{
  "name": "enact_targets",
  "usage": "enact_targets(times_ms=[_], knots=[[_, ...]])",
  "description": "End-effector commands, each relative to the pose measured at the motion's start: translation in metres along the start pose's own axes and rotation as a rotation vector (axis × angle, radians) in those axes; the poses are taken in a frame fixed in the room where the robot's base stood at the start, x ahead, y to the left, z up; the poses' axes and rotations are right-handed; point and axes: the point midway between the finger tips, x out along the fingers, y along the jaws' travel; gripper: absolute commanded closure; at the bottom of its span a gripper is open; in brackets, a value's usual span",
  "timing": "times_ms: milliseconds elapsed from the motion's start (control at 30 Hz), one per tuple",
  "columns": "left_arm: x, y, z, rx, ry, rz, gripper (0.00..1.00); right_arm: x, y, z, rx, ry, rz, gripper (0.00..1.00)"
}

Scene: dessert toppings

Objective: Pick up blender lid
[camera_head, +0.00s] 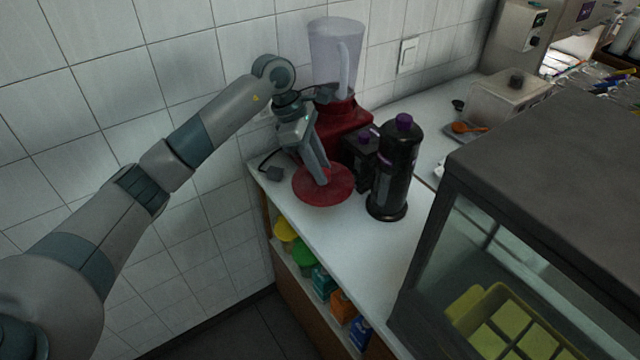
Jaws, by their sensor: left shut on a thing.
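The blender lid (334,193) is a flat red disc near the left end of the white counter. My left gripper (322,180) points down at its middle, and its fingers are shut on the lid; the exact grip spot is partly hidden by the fingers. I cannot tell whether the lid touches the counter. The blender stands just behind, with a red base (345,122) and a clear, lidless-looking jug (336,55). My right gripper is not in view.
A tall black bottle (393,170) with a purple cap and a smaller dark container (360,148) stand close right of the lid. A glass display case (540,190) fills the right. A tiled wall (100,90) bounds the left. Shelves with colored items lie below the counter.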

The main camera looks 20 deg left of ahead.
Motion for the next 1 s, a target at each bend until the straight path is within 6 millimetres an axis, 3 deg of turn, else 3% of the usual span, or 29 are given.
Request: enact_targets(times_ms=[333,800,1000], knots=[[-0.017,0.000,0.007,0.000,0.000,-0.001,1.00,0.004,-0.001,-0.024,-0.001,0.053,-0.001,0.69],[-0.016,-0.001,0.007,0.008,0.000,-0.003,1.00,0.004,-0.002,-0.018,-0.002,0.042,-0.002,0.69],[-0.015,-0.012,0.010,0.099,0.000,-0.040,1.00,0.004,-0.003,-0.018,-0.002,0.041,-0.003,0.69]])
